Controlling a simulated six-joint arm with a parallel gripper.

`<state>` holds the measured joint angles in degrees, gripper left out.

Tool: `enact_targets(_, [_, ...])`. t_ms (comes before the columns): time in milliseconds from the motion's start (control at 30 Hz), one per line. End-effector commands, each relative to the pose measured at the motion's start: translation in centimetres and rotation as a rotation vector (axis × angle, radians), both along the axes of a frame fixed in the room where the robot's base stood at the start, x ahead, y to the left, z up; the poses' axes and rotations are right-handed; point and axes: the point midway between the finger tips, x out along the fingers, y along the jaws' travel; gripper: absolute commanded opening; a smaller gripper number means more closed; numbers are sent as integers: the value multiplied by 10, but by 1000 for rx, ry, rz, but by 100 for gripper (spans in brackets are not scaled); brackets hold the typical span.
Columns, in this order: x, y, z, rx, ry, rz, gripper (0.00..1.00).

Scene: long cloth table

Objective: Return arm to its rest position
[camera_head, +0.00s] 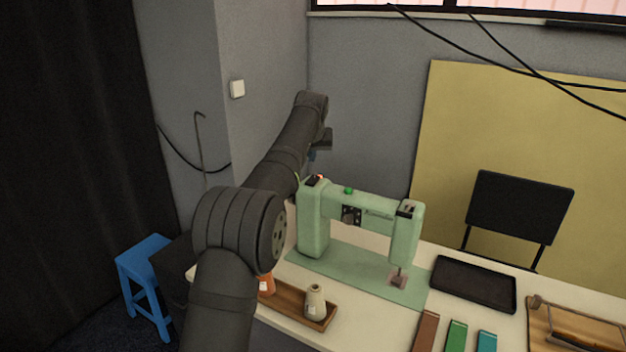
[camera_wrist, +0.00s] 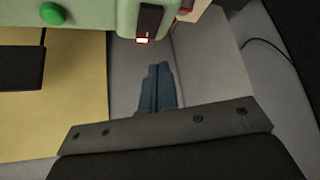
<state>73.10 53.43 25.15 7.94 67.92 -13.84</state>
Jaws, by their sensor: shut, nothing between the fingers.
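My arm reaches up from the bottom of the head view, bends, and extends toward the back wall, left of the pale green sewing machine (camera_head: 314,225). My gripper (camera_wrist: 158,72) is shut and empty; its blue-grey fingers are pressed together in the wrist view. In the head view only a small part of it shows behind the arm's far end. The machine's green body (camera_wrist: 90,12) fills the top of the wrist view, with a green button (camera_wrist: 52,13) and a red-lit switch (camera_wrist: 148,30).
A wooden tray (camera_head: 335,317) holds thread cones, including a white one (camera_head: 315,302), partly behind my arm. A black tray (camera_head: 473,285) and several coloured blocks lie to the right. A blue stool (camera_head: 148,265) stands at left. The wall is behind my gripper.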

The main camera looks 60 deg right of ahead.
Motion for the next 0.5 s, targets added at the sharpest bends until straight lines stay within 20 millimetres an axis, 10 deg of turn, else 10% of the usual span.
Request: enact_targets(500, [0, 0, 11, 1, 0, 0, 0])
